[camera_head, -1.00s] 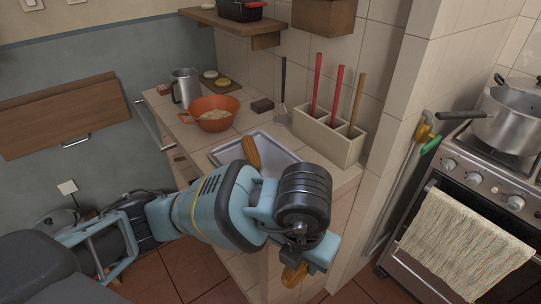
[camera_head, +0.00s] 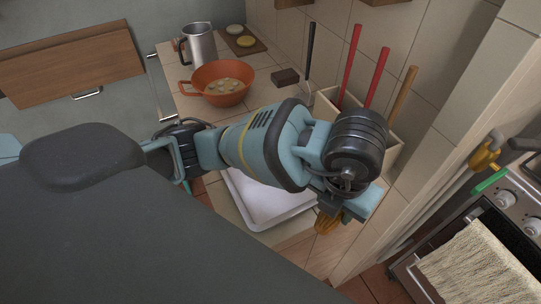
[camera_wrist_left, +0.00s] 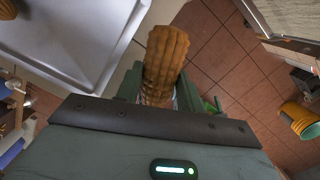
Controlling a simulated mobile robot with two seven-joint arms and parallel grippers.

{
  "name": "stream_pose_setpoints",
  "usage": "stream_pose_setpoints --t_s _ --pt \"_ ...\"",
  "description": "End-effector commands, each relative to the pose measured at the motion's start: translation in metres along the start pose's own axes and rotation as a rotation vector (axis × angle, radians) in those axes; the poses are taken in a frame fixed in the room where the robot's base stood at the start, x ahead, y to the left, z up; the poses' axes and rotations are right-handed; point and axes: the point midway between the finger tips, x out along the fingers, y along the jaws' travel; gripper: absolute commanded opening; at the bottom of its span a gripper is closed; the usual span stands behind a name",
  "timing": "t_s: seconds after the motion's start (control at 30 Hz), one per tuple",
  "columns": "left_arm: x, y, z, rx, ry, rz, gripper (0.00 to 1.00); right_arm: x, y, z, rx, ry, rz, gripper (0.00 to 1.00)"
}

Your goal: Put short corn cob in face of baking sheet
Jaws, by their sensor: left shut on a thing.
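The short corn cob (camera_head: 327,222) is held in my left gripper (camera_head: 336,212), beyond the right edge of the baking sheet. In the left wrist view, the cob (camera_wrist_left: 165,60) stands up between the fingers (camera_wrist_left: 160,88), with its lower end hidden. The baking sheet (camera_head: 262,208) is a pale, shallow, rimmed tray on the counter. My left arm covers its back part. The sheet also fills the upper left of the left wrist view (camera_wrist_left: 75,40). An orange-brown thing (camera_wrist_left: 10,84) is cut off at that view's left edge. My right gripper is not in view.
An orange pan (camera_head: 222,84), a metal mug (camera_head: 198,44) and a dark block (camera_head: 285,76) stand on the counter behind my arm. A utensil holder (camera_head: 327,105) stands by the wall. The stove (camera_head: 500,222) is at the right, across a gap.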

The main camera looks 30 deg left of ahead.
Motion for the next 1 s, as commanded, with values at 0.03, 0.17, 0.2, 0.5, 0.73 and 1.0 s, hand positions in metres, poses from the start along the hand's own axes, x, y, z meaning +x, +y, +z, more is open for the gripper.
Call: stream_pose_setpoints --t_s 0.03,0.17,0.2,0.5,0.73,1.0 --pt "0.001 0.005 0.001 -0.003 0.001 0.001 0.12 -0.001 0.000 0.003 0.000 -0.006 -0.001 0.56" --pt "0.004 0.028 0.004 -0.007 0.001 0.002 0.12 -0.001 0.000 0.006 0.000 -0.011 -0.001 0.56" --pt "0.005 0.037 0.005 -0.007 0.002 0.002 0.12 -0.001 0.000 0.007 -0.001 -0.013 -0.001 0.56" --pt "0.014 0.105 0.014 -0.006 0.003 0.002 0.12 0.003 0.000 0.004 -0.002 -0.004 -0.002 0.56" --pt "0.015 0.139 0.020 -0.004 0.001 0.003 0.12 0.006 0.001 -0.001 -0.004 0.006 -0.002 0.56" --pt "0.016 0.145 0.021 -0.001 -0.001 0.000 0.12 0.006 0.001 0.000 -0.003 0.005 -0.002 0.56"
